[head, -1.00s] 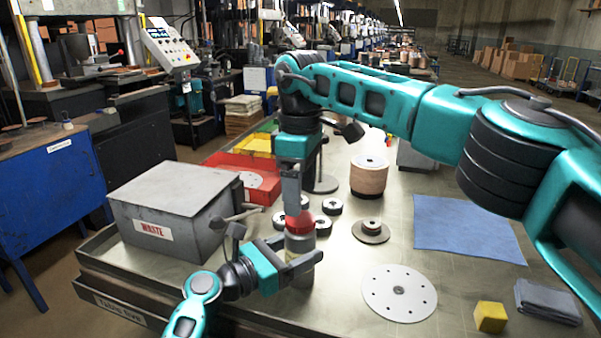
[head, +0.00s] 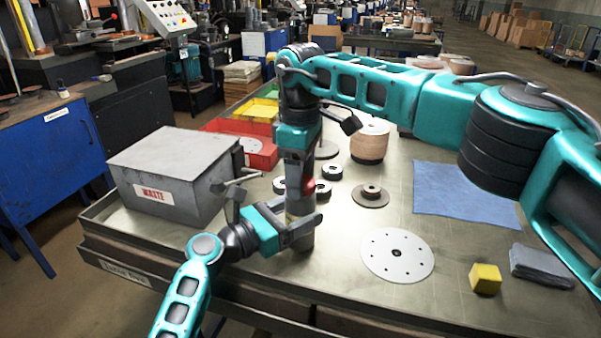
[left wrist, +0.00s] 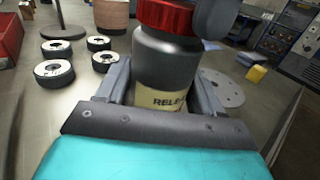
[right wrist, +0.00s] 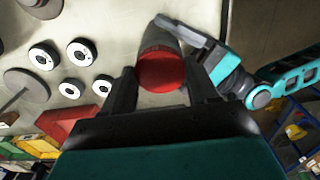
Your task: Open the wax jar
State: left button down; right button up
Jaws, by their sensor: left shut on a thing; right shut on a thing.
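The wax jar (left wrist: 168,62) is a dark grey jar with a cream label reading "RELE...". It stands upright on the table, and its lower part shows in the head view (head: 300,238). My left gripper (head: 303,229) is shut around its body from the side. The red lid (left wrist: 165,14) sits on the jar's top. My right gripper (right wrist: 162,85) points down from above, shut on the lid (right wrist: 160,73). In the head view the right gripper's fingers partly cover the lid (head: 309,185). Whether the lid has turned, I cannot tell.
A grey WASTE box (head: 180,165) stands left of the jar, with red (head: 259,152) and yellow (head: 258,109) bins behind. Several small black-rimmed discs lie behind the jar. A white perforated disc (head: 380,262), yellow block (head: 485,278), grey cloth (head: 540,264) and blue cloth (head: 460,192) lie right.

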jog(key=c, duration=0.5)
jog(key=n, duration=1.5)
jog(key=shift+r, duration=0.1)
jog(key=n, duration=0.3)
jog(key=shift+n, duration=0.4)
jog(key=n, duration=0.3)
jog(key=shift+n, duration=0.4)
jog(key=n, duration=1.9)
jog(key=shift+n, duration=0.3)
jog(key=n, duration=1.1)
jog(key=shift+n, duration=0.4)
jog(key=shift+r, duration=0.25)
